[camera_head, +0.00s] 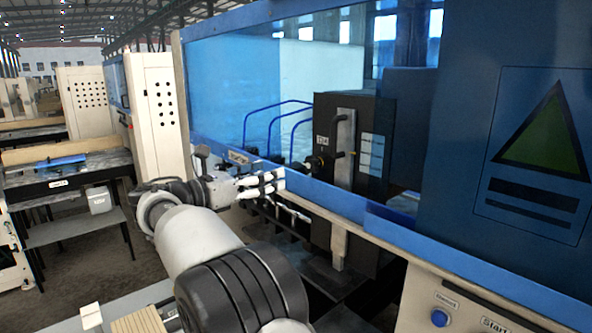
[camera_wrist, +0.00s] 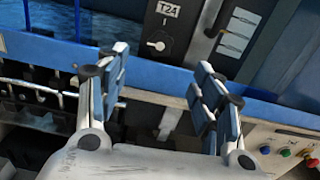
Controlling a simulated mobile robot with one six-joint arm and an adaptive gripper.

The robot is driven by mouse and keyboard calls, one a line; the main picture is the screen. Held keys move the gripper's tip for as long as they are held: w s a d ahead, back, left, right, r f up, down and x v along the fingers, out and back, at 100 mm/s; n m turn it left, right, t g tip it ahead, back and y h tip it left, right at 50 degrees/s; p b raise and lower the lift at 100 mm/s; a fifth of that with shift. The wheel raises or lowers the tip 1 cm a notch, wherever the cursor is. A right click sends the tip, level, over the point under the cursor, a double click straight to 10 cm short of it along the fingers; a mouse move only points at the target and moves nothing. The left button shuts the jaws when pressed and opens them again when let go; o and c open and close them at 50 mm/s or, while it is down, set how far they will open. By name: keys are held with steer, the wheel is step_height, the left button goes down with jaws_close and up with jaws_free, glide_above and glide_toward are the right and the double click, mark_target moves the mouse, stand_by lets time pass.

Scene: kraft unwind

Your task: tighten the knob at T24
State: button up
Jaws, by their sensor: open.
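The black cabinet marked T24 (camera_head: 346,140) stands behind the blue rail in the head view. In the wrist view the T24 label (camera_wrist: 168,9) is at the top, and the knob (camera_wrist: 157,43), a dark round one with a pale lever-like mark, sits just below it. My gripper (camera_wrist: 160,80) is open and empty, its two fingers spread left and right below the knob in the picture. In the head view my gripper (camera_head: 272,183) is in front of the rail, left of the cabinet, apart from it.
A blue rail (camera_wrist: 260,105) runs across between my gripper and the cabinet. A panel with buttons (camera_head: 440,316) is at the lower right.

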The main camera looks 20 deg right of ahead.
mark_target(308, 163)
steer(key=w+d+n, duration=0.1)
steer(key=d, duration=0.3)
steer(key=w+d+n+p, duration=0.1)
steer(key=w+d, duration=0.1)
steer(key=d, duration=0.2)
steer(key=w+d+n, duration=0.1)
steer(key=w+d, duration=0.1)
steer(key=d, duration=0.3)
steer(key=shift+w+r+n+p, duration=0.1)
steer(key=shift+w+n+p, duration=0.1)
steer(key=shift+n+p, duration=0.15)
steer(key=shift+c, duration=0.3)
steer(key=c, duration=1)
